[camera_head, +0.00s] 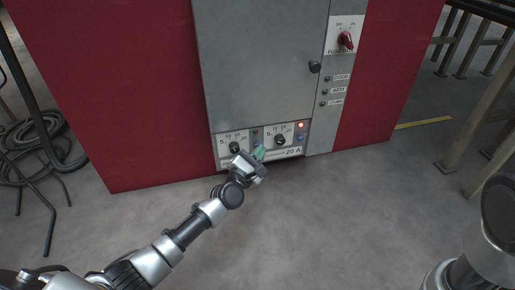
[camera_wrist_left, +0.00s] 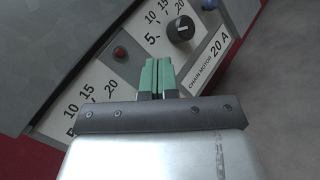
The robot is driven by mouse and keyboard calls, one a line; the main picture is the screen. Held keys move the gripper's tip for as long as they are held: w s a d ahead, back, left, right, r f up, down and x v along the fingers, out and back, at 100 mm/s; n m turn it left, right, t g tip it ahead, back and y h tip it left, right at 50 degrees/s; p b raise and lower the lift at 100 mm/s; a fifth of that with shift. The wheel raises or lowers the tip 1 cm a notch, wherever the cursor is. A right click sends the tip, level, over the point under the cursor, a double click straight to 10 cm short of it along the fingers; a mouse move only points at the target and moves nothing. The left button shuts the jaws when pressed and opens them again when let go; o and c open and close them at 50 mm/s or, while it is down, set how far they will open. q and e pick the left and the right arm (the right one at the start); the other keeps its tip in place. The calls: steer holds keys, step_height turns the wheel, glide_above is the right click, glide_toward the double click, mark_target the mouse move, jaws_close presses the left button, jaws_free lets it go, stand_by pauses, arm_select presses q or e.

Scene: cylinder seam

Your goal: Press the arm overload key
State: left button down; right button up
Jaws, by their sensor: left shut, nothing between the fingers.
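My left gripper (camera_head: 259,153) is at the lower control strip of the grey cabinet, between its two dials. In the left wrist view its green fingers (camera_wrist_left: 157,76) are shut together with nothing between them. The fingertips are close to the panel; I cannot tell whether they touch. A dark red unlit lamp (camera_wrist_left: 119,53) is just left of the fingertips. I cannot make out the arm overload key; the fingers may cover it. A blue key (camera_head: 300,137) sits below a lit red lamp (camera_head: 301,125) at the strip's right end. My right gripper is out of view.
The strip has a left dial (camera_head: 236,148) and a right dial (camera_head: 280,140), labelled chain motor. Above right are a red rotary switch (camera_head: 346,40) and several small labelled lamps. Black cables (camera_head: 40,142) lie at the left. Metal railings stand at the right. The floor in front is clear.

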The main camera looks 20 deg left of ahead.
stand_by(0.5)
arm_select(q)
steer(key=shift+s+d+p, duration=0.45)
steer(key=shift+s+p, duration=0.05)
steer(key=shift+s, duration=0.2)
steer(key=s+d, duration=0.1)
steer(key=s+d+p, duration=0.1)
steer(key=s+p, duration=0.1)
steer(key=s, duration=0.1)
steer(key=shift+s+d, duration=0.1)
steer(key=shift+d, duration=0.3)
stand_by(0.5)
